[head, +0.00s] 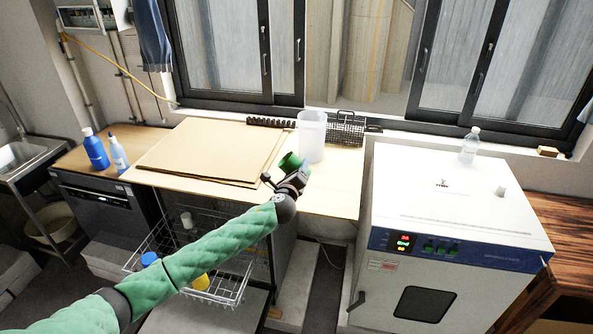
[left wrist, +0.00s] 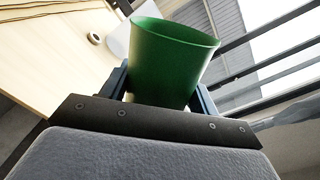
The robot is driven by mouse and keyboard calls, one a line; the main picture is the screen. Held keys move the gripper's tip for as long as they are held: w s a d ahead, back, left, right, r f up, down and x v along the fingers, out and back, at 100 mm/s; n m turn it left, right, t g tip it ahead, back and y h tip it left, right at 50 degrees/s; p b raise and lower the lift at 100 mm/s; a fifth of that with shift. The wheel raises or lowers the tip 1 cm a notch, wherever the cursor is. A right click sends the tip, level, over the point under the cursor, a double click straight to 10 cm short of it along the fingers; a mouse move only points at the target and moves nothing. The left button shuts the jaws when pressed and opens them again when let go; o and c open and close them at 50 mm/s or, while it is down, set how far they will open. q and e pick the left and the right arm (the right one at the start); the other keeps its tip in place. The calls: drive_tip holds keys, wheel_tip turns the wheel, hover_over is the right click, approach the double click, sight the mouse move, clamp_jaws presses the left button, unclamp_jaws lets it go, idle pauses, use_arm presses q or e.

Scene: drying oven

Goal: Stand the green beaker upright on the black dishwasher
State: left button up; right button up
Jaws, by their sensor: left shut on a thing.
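The green beaker (head: 289,161) is in my left gripper (head: 289,181), over the wooden worktop in the head view. In the left wrist view the beaker (left wrist: 170,60) sits between the two fingers (left wrist: 162,92), with its rim pointing away from the palm. It looks tilted in the head view; its exact angle and its height above the worktop are hard to tell. The black dishwasher (head: 103,207) stands at the left, closed, under a wooden top (head: 85,158). My right gripper is not in view.
A blue bottle (head: 95,149) and a white-blue bottle (head: 118,154) stand on the dishwasher's top. Cardboard sheets (head: 205,150), a white container (head: 311,136) and a black wire basket (head: 347,128) are on the worktop. A pulled-out rack (head: 160,250) is below. A white oven (head: 450,220) stands right.

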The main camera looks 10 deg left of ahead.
use_arm(q)
drive_tip(key=m, duration=0.4)
drive_tip(key=shift+m, duration=0.4)
drive_tip(key=m, duration=0.4)
